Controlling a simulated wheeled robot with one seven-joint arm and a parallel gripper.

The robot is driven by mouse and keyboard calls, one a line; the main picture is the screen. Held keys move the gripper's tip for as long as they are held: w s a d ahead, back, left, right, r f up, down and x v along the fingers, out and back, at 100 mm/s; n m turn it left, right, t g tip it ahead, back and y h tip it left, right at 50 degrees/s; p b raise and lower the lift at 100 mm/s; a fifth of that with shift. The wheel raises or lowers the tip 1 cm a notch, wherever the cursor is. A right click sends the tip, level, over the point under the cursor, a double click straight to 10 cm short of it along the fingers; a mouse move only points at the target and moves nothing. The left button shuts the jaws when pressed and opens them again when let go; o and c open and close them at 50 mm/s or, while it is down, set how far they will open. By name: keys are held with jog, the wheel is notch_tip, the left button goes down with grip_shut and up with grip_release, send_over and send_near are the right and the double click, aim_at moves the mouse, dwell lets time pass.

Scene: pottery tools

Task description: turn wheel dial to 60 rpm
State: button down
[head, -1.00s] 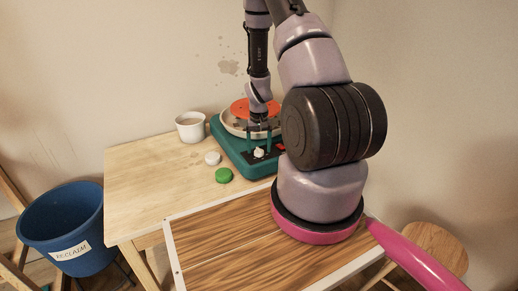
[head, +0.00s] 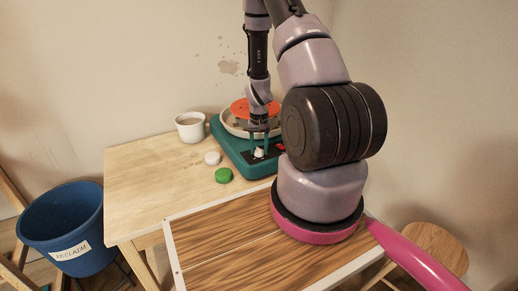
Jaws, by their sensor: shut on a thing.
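The teal pottery wheel (head: 233,156) stands at the back right of the table, with an orange disc (head: 239,106) on its round head. On its front is a dark panel with a small white dial (head: 259,153). My gripper (head: 259,152) points down over this panel, its thin teal fingers on either side of the dial and shut on it. The fingers partly cover the dial. Its marks and any rpm numbers are too small to read. A small red part (head: 280,147) shows at the panel's right.
A white cup (head: 190,128) with brownish liquid stands left of the wheel. A white round piece (head: 212,158) and a green round piece (head: 223,175) lie in front of it. The table's left part (head: 150,180) is clear. A blue bucket (head: 62,228) stands on the left.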

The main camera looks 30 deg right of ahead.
aim_at(259, 149)
jog(key=m, duration=0.5)
jog(key=shift+m, duration=0.3)
jog(key=m, duration=0.5)
dwell(0.4)
jog(key=shift+c, duration=1.4)
grip_release()
notch_tip(259, 149, up, 11)
jog(key=shift+f, duration=0.1)
